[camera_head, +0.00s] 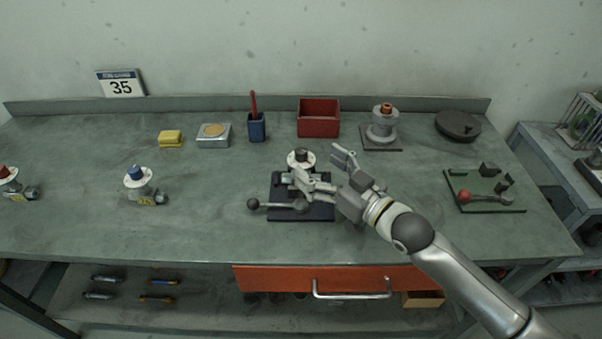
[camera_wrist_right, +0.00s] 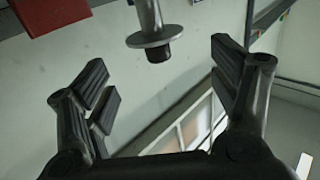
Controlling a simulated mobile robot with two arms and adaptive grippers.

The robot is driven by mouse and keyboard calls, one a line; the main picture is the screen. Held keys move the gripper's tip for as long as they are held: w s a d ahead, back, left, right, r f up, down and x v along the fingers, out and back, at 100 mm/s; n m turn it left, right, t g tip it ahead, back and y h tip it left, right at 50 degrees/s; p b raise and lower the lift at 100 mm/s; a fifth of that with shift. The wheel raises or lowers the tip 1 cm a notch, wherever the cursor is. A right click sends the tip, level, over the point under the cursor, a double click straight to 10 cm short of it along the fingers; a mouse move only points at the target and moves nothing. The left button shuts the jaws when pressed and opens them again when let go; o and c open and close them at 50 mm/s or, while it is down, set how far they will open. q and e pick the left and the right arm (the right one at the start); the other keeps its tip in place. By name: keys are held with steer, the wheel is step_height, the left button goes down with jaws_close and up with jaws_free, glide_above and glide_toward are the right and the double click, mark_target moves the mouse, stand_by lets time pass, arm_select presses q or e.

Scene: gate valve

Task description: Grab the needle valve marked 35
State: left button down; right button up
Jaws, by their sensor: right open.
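A valve with a blue cap and white disc (camera_head: 137,180) lies on the left, with a yellow tag whose marking is too small to read. A similar valve with a red cap (camera_head: 8,180) is at the far left edge. A dark-capped valve with a white disc (camera_head: 301,158) stands at a black fixture (camera_head: 318,211), partly hidden by my right gripper (camera_head: 325,166). The right gripper is open, its fingers beside that valve; the wrist view shows the spread fingers (camera_wrist_right: 165,90) empty. My left gripper is out of view.
A red bin (camera_head: 318,118), blue pen cup (camera_head: 257,128), metal tin (camera_head: 214,141) and yellow block (camera_head: 170,139) stand behind. A grey flanged stand (camera_head: 383,125) and green plate with red-knobbed lever (camera_head: 485,202) are right. Bench is clear between the blue-capped valve and fixture.

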mark_target(306, 154)
steer(key=x, duration=0.2)
steer(key=p+x, duration=0.1)
steer(key=x, duration=0.1)
steer(key=shift+w+a+r, duration=0.1)
steer(key=shift+w+r, duration=0.1)
steer(key=shift+w, duration=0.1)
steer(key=shift+w+a+f, duration=0.1)
steer(key=shift+w+a, duration=0.05)
steer(key=shift+w, duration=0.05)
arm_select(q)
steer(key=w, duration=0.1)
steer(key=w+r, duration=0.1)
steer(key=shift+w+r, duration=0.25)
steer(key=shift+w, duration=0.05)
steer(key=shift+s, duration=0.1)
arm_select(e)
steer(key=shift+c, duration=0.4)
steer(key=c, duration=1.7)
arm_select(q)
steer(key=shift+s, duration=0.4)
arm_select(e)
jaws_close()
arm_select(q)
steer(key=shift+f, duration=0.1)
